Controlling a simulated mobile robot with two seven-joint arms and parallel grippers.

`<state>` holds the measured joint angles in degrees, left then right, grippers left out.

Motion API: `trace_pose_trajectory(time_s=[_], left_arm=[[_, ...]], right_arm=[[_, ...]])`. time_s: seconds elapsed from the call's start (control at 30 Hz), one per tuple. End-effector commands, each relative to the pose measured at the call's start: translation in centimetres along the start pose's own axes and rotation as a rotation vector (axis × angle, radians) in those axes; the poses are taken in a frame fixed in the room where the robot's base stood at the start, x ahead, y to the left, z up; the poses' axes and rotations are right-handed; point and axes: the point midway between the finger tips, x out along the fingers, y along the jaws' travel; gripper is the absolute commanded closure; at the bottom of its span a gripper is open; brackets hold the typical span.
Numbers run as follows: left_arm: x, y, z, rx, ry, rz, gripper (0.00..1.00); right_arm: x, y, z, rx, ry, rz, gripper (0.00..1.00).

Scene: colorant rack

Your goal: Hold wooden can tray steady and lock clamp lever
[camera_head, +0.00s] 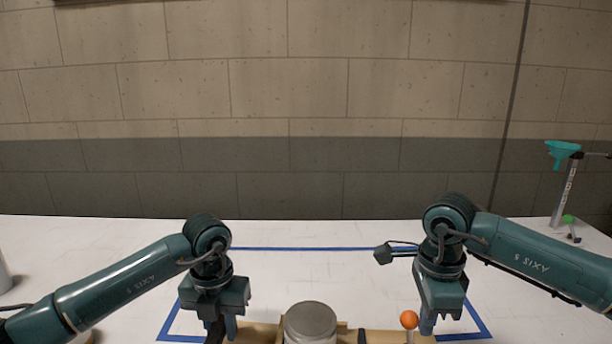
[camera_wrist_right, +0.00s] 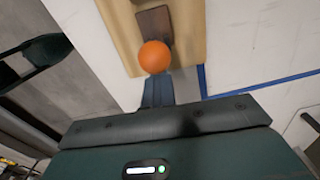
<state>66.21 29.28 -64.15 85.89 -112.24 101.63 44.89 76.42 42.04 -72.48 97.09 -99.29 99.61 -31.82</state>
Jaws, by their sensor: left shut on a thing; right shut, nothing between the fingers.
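The wooden can tray (camera_head: 385,337) lies at the bottom edge of the head view, partly cut off, and its wood also shows in the right wrist view (camera_wrist_right: 190,45). A grey-lidded can (camera_head: 310,322) stands on it. The clamp lever's orange knob (camera_head: 409,319) is at the tray's right part, and it shows close up in the right wrist view (camera_wrist_right: 154,57). My left gripper (camera_head: 221,331) points down and is shut on the tray's left end. My right gripper (camera_head: 427,325) points down, shut and empty, just right of the knob; its fingertips appear close to the knob, contact unclear.
Blue tape (camera_head: 330,249) marks a rectangle on the white table (camera_head: 120,232). A teal tool on a stand (camera_head: 563,152) is at the far right. A grey cylinder (camera_head: 3,274) is at the left edge. The table behind the tray is clear.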

Motion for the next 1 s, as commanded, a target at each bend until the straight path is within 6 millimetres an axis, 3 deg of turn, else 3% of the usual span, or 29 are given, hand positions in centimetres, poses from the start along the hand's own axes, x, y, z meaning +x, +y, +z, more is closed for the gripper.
trace_pose_trajectory(time_s=[0.33,1.0], left_arm=[[0.0,-0.4,-0.1,0.007,0.000,-0.007,1.00],[0.0,-0.6,-0.1,0.010,-0.001,-0.010,1.00]], right_arm=[[0.1,0.1,0.1,-0.004,-0.004,0.001,1.00],[-0.1,0.1,-1.8,-0.005,-0.005,0.001,1.00]])
